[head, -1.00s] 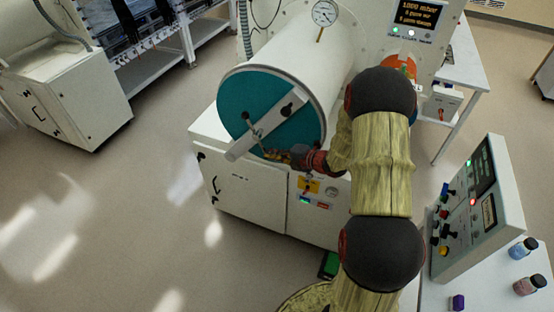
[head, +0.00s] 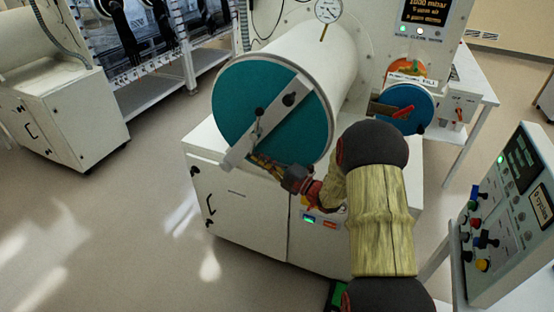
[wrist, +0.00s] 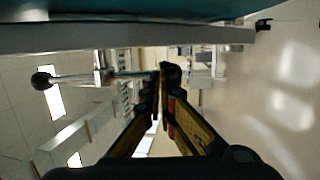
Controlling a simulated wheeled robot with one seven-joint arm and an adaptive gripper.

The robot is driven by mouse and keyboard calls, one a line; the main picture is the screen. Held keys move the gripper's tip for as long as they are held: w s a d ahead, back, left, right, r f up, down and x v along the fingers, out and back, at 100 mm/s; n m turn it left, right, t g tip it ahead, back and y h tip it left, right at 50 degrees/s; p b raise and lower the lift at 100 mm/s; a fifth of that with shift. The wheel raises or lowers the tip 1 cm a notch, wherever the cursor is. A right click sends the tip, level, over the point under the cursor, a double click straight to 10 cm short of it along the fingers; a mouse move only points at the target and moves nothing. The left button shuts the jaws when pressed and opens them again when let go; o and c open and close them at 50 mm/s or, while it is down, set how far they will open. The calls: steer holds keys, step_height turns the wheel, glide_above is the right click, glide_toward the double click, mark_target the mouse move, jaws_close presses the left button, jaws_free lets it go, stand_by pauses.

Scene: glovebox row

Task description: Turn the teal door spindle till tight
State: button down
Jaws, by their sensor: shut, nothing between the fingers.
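The teal door (head: 235,92) is a large round disc closing the end of a white cylinder, with a pale bar (head: 270,120) slanting across it. The spindle's thin cross handle (head: 257,130), with a black ball at its upper end, stands near the bar's lower end. In the wrist view the handle's rod (wrist: 75,76) runs from its ball on the left towards my fingertips. My gripper (head: 254,158) is at the handle's lower end, in front of the door's lower edge. In the wrist view my fingers (wrist: 164,75) are together and empty; I cannot tell whether they touch the rod.
A smaller blue door (head: 402,97) with a brown bar is to the right, beyond my arm. A white cabinet (head: 240,205) stands below the cylinder. A control console (head: 510,215) with several knobs is at the right.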

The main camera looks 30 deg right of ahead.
steer(key=shift+w+a+b, duration=0.8)
steer(key=shift+w+b, duration=0.2)
steer(key=shift+b, duration=0.85)
steer(key=v, duration=1.2)
steer(key=shift+f, duration=0.1)
